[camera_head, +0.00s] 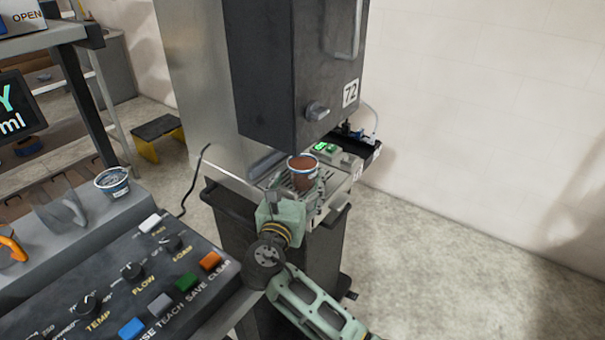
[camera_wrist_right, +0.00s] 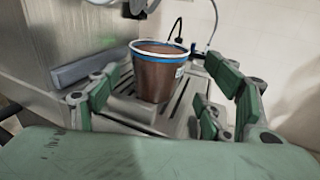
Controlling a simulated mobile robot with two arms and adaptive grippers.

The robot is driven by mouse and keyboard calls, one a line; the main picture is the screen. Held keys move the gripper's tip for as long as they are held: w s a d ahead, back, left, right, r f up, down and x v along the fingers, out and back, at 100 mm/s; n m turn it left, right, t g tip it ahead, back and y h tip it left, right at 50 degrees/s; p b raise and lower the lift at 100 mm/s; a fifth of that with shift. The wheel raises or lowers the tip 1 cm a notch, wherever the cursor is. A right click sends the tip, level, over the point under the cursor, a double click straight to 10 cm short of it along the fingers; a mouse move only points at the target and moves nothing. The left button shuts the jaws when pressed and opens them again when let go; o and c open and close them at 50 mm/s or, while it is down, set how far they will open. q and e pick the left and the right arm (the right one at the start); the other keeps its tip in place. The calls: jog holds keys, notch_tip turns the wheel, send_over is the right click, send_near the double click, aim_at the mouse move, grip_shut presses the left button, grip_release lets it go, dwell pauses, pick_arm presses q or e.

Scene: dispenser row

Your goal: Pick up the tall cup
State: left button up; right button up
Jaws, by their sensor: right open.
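A tall brown cup (camera_head: 302,172) with a white and blue rim stands upright on the slatted drip tray (camera_head: 322,208) under the dark dispenser. In the right wrist view the cup (camera_wrist_right: 158,75) is ahead and near the middle, with its lower part in sight. My right gripper (camera_head: 285,192) is open, low and close in front of the cup. In the wrist view its green fingers (camera_wrist_right: 165,92) stand apart, to the left and right of the cup; I cannot tell whether they touch it. My left gripper is not in view.
The dark dispenser cabinet (camera_head: 290,75) marked 72 hangs close above the cup. A control panel (camera_head: 110,285) with knobs and coloured buttons lies at the left front. Another cup (camera_head: 112,183) with a blue band stands behind it. Floor at the right is clear.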

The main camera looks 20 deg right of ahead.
aim_at(299, 179)
jog(key=x, duration=0.3)
jog(key=shift+w+d+f, duration=0.1)
jog(key=shift+w+f, duration=0.05)
jog(key=shift+w, duration=0.25)
jog(key=c, duration=1.3)
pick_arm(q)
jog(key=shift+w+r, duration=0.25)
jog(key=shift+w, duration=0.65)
pick_arm(e)
jog(key=shift+c, duration=0.4)
